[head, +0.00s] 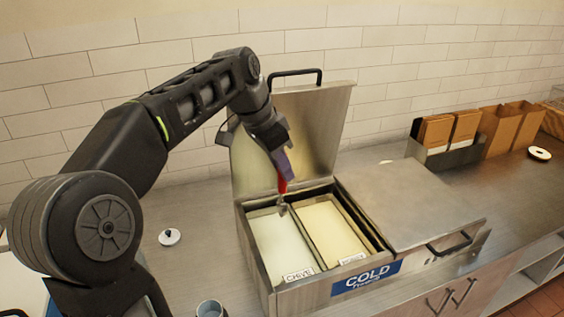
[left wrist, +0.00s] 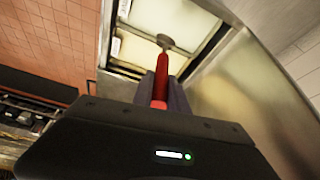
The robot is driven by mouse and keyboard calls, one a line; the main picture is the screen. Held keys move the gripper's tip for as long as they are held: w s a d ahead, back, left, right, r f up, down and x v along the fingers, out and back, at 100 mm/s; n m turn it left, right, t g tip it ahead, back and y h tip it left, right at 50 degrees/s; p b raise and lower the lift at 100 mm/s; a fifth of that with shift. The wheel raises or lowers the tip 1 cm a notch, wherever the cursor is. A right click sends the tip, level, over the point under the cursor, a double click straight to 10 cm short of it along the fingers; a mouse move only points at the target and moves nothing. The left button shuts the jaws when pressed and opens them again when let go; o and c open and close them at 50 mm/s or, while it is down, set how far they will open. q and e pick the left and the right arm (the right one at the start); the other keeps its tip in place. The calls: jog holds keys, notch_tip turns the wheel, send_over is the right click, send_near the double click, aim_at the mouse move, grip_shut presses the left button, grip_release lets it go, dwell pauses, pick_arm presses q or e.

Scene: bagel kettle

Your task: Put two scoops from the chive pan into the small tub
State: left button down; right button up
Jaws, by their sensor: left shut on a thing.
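The chive pan (head: 280,245) is the left pan in the open cold box, filled with a pale white spread and labelled CHIVE. It also shows at the top of the left wrist view (left wrist: 180,17). My left gripper (head: 283,168) is shut on the red handle of a scoop (left wrist: 164,70), which points down. The scoop's metal head (head: 282,207) is at the back of the pans, near the divider. I cannot tell whether it touches the spread. A small grey cup (head: 210,309), perhaps the small tub, is cut off at the bottom edge. My right gripper is out of view.
A second pan (head: 331,232) of yellowish spread sits right of the chive pan. The box's raised steel lid (head: 310,135) stands behind; a closed lid (head: 408,205) covers the right side. A white lid with a dark knob (head: 169,237) lies on the counter. Brown bags (head: 465,128) stand far right.

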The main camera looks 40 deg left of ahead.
pick_arm(q)
jog(key=shift+w+a+f, duration=0.1)
jog(key=shift+f, duration=0.55)
notch_tip(320, 180, down, 16)
jog(key=b, duration=1.1)
jog(key=shift+r, duration=0.25)
jog(key=shift+w+d, duration=0.4)
jog(key=shift+w, duration=0.05)
jog(key=shift+s+a, duration=0.1)
